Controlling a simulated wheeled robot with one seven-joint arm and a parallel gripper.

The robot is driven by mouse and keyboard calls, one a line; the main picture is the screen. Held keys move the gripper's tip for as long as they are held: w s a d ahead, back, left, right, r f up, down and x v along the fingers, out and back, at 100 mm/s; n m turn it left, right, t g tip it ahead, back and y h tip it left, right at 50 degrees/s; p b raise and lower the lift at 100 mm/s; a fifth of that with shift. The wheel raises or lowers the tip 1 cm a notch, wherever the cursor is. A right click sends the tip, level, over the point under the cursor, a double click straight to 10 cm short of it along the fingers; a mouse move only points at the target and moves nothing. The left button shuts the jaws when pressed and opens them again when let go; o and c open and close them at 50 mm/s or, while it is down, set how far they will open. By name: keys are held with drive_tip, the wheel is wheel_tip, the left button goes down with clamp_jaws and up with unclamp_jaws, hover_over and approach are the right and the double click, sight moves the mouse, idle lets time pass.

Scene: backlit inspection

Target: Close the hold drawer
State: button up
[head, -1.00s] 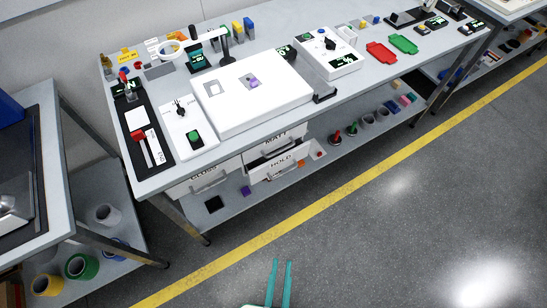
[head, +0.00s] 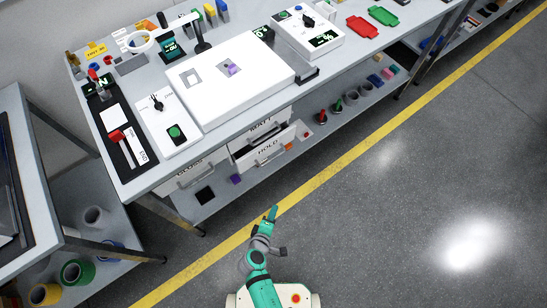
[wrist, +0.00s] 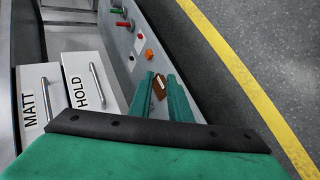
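The hold drawer (head: 262,151) is a white drawer with a grey bar handle, below the bench top. It stands out further than the MATT drawer (head: 264,130) above it. In the wrist view, the HOLD front (wrist: 84,92) and its handle are left of my fingers, beside the MATT front (wrist: 39,94). My gripper (head: 272,212) has teal fingers and is in front of and below the drawer, apart from it. In the wrist view my gripper (wrist: 160,78) has its fingers parted, with a brown labelled thing (wrist: 159,88) visible beyond the gap, apparently not held.
The lower shelf (head: 222,196) holds several small items, including red and green knobbed pieces (head: 322,117). A bench leg (head: 172,212) stands left of the drawers. The GLOSS drawer (head: 200,170) is beside them. The floor in front, past the yellow line (head: 335,165), is clear.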

drive_tip(key=w+a+n+h, duration=0.2)
drive_tip(key=w, duration=0.5)
drive_tip(key=n+t+h, duration=0.2)
drive_tip(key=t+h, duration=0.1)
drive_tip(key=h, duration=0.1)
approach(273, 158)
drive_tip(key=x, duration=1)
drive_tip(key=shift+w+f, duration=0.25)
drive_tip(key=shift+f, duration=0.1)
clamp_jaws()
